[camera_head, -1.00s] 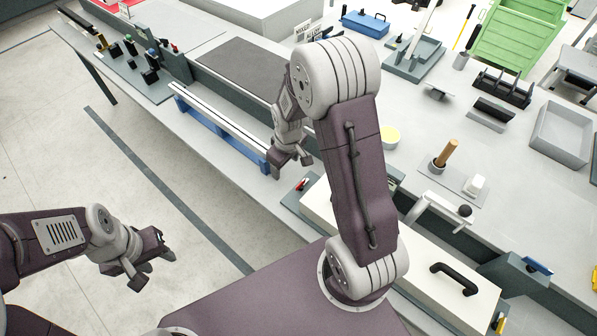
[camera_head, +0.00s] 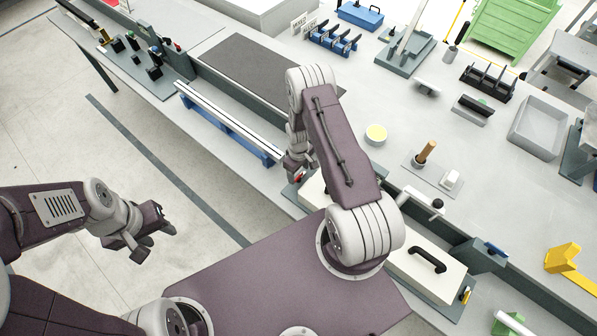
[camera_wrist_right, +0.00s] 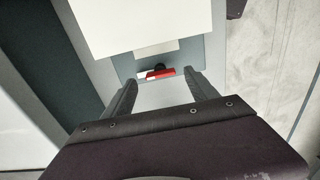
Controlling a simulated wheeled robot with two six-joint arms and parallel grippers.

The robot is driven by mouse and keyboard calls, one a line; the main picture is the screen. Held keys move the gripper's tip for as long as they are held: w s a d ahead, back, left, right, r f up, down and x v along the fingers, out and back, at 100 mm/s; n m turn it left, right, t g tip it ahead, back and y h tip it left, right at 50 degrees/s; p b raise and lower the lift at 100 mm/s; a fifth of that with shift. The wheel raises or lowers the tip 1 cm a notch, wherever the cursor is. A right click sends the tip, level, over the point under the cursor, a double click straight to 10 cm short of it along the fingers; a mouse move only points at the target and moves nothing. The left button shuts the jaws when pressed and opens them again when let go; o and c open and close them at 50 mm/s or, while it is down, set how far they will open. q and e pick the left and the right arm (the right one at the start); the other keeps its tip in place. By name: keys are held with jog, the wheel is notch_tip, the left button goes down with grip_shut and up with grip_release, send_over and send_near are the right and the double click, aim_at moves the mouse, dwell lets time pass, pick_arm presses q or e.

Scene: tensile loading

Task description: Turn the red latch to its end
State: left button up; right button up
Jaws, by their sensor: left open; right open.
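The red latch (camera_wrist_right: 161,73) shows in the right wrist view as a small red bar with a white end and a dark pivot, at the edge of a grey plate beside a cream box (camera_wrist_right: 155,28). My right gripper (camera_wrist_right: 160,80) is open. Its two fingers point towards the latch, one on either side of it in the picture; I cannot tell the remaining distance, and no contact shows. My left gripper (camera_head: 155,242) is open and empty over the floor at the left.
A second cream box part with a black handle (camera_head: 428,260) lies at the right of the bench front. A blue rail (camera_head: 225,128) runs along the bench edge left of my right gripper.

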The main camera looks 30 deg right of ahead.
aim_at(300, 176)
jog(key=shift+f, duration=1.05)
jog(key=c, duration=1.4)
jog(key=shift+o, duration=0.2)
